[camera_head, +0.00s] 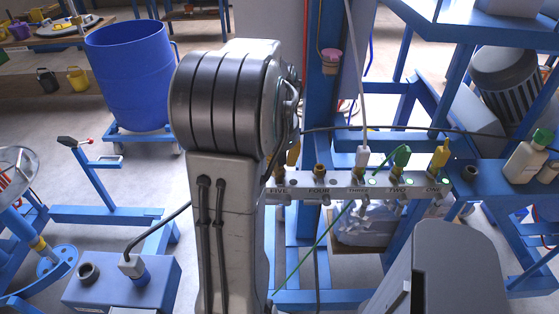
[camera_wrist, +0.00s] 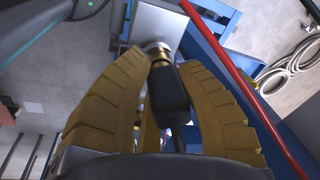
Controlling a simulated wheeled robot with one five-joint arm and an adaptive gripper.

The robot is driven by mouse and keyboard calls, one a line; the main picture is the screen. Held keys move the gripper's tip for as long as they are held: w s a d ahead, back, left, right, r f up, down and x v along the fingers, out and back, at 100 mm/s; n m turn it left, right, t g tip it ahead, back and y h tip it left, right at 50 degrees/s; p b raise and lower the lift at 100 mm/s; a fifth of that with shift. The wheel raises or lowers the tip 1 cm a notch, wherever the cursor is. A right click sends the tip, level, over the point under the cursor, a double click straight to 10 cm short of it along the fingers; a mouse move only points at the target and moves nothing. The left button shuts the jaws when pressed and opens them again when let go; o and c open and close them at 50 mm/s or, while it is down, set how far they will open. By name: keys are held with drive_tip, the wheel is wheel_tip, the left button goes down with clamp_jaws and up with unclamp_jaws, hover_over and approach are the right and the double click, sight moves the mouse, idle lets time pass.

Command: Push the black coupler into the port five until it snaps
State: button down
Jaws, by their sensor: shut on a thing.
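The black coupler (camera_wrist: 171,95) sits between the curved tan fingers of my gripper (camera_wrist: 160,68) in the wrist view. My gripper is shut on it. Its front end points at the brass fitting of port five (camera_wrist: 155,46) and is in line with it or nearly so. The two meet or almost meet; I cannot tell whether they are locked. In the head view, my arm hides the coupler and most of port five, and only the FIVE label (camera_head: 278,189) and a bit of a tan finger (camera_head: 293,153) show beside the arm.
The port bar (camera_head: 345,186) runs right. Port four (camera_head: 320,171) is a bare brass fitting. White (camera_head: 362,157), green (camera_head: 401,155) and yellow (camera_head: 440,155) couplers sit at three, two and one. A red bar (camera_wrist: 240,80) passes close right of my fingers. A blue barrel (camera_head: 128,75) stands back left.

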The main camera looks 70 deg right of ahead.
drive_tip(key=shift+f, duration=0.2)
drive_tip(key=c, duration=0.9)
unclamp_jaws()
drive_tip(key=r, duration=0.4)
drive_tip(key=a+r, duration=0.1)
drive_tip(key=r, duration=0.3)
drive_tip(key=a+r, duration=0.1)
drive_tip(key=r, duration=0.3)
drive_tip(key=shift+s, duration=0.2)
